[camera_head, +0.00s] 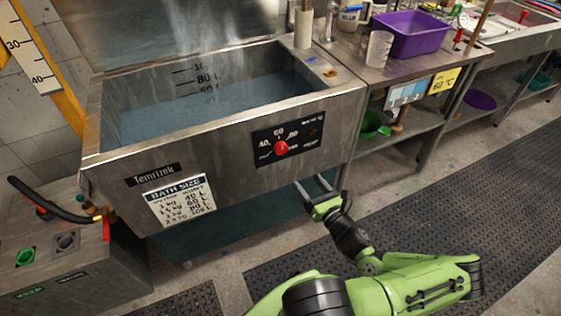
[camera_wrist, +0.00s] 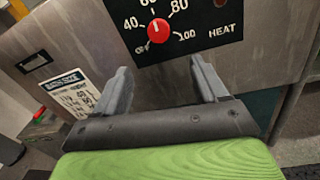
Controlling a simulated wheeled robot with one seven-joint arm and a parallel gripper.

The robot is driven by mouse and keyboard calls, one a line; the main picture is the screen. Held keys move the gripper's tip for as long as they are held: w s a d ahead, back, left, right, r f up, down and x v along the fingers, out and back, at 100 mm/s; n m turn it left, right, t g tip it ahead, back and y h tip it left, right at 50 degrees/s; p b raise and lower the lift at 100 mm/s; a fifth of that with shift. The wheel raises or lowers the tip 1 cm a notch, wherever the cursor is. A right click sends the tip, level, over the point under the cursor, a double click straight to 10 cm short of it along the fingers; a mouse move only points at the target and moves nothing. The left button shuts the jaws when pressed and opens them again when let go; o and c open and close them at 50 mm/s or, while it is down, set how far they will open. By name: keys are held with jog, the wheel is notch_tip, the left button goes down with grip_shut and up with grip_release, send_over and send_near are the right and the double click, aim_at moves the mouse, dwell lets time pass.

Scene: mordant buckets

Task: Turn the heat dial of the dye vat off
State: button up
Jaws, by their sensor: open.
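The dye vat (camera_head: 215,140) is a large steel tank with blue-grey liquid in it. Its red heat dial (camera_head: 281,148) sits on a black panel on the front, with marks for temperatures around it. In the wrist view the red dial (camera_wrist: 159,29) is seen close, with 40, 80, 100 and the word HEAT; a white pointer line on it points roughly upward. My gripper (camera_head: 318,186) is open and empty, below and slightly right of the dial, apart from it. Its two fingers (camera_wrist: 163,88) point toward the vat front below the panel.
A steel bench (camera_head: 375,75) with a purple tub (camera_head: 410,38) and a clear beaker (camera_head: 379,50) stands right of the vat. A grey box (camera_head: 65,265) with a green button and black hose is at lower left. The matted floor (camera_head: 470,190) at right is clear.

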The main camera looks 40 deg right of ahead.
aim_at(282, 151)
jog(key=b+x, duration=0.2)
jog(key=x, duration=1.3)
jog(key=shift+a+b, duration=0.1)
jog(key=shift+b, duration=0.25)
jog(key=shift+s, duration=0.1)
jog(key=c, duration=1.1)
jog(key=shift+o, duration=0.2)
